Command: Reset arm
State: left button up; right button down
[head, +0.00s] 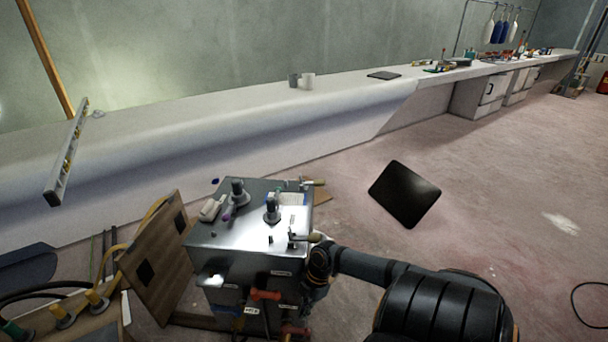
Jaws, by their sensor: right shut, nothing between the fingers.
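My right arm comes in from the lower right. My right gripper (309,296) is at the front right edge of a metal cabinet (250,243), low and partly dark against it. It is shut with nothing in it. Whether it touches the cabinet is hard to tell. My left gripper is not in view.
The cabinet top holds dark knob-like parts (238,192) and small tools. Red handles (265,294) stick out in front. A wooden panel (153,262) leans at left. A dark square panel (404,194) is at right. A long white counter (210,115) runs behind; the right floor is mostly clear.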

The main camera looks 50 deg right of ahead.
dwell(0.4)
jog(key=s+a+f+m+h, duration=0.1)
jog(key=s+a+m, duration=0.2)
jog(key=a, duration=0.3)
jog(key=s+a+f+m, duration=0.1)
jog(key=s+a+m, duration=0.15)
jog(key=a, duration=0.35)
jog(key=s+a+r+m+t+h+p, duration=0.1)
jog(key=a+r+m+h, duration=0.25)
jog(key=r+m, duration=0.45)
pick_arm(q)
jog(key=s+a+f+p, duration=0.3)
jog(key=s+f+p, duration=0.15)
jog(key=p, duration=1.05)
pick_arm(e)
jog(key=s+d+f+m, duration=0.2)
jog(key=s+d+f, duration=0.15)
jog(key=f, duration=0.45)
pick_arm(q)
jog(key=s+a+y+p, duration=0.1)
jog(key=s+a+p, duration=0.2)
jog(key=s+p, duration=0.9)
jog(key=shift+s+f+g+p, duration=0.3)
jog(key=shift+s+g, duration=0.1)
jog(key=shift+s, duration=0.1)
pick_arm(e)
jog(key=s+d, duration=0.2)
jog(key=s, duration=1.2)
jog(key=shift+d+g, duration=0.3)
jog(key=shift+d, duration=0.05)
